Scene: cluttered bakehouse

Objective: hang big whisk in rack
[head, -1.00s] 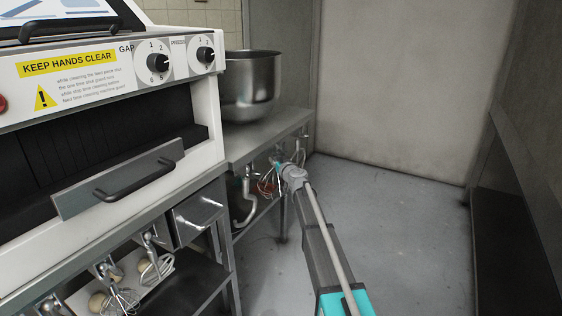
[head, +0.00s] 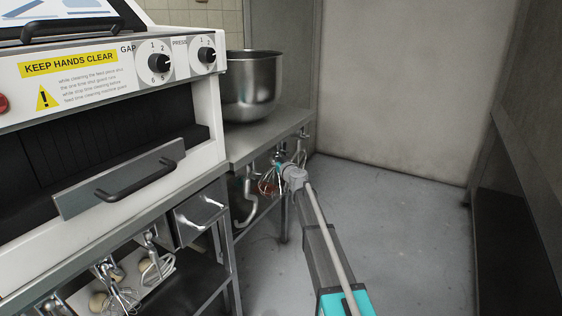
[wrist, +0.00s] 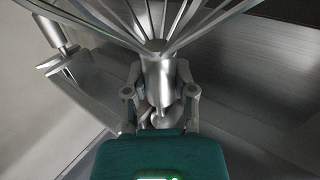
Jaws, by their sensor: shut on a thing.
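My gripper (wrist: 160,98) is shut on the metal hub of the big whisk (wrist: 158,72) in the wrist view. The whisk's wires fan out toward the top of that view. In the head view, the whisk (head: 268,185) is at the far end of my arm, by the front edge of the steel table, partly hidden by my wrist. The rack (head: 252,170) is a row of holders under that edge. A curved dough hook (head: 247,205) hangs there, left of the whisk. Whether the whisk touches a holder cannot be told.
A steel mixing bowl (head: 252,88) stands on the steel table (head: 262,138). In the wrist view, a metal piece (wrist: 62,65) is close to the left finger. More whisks and beaters (head: 120,298) hang under the white machine (head: 110,110). The floor (head: 390,220) to the right is clear.

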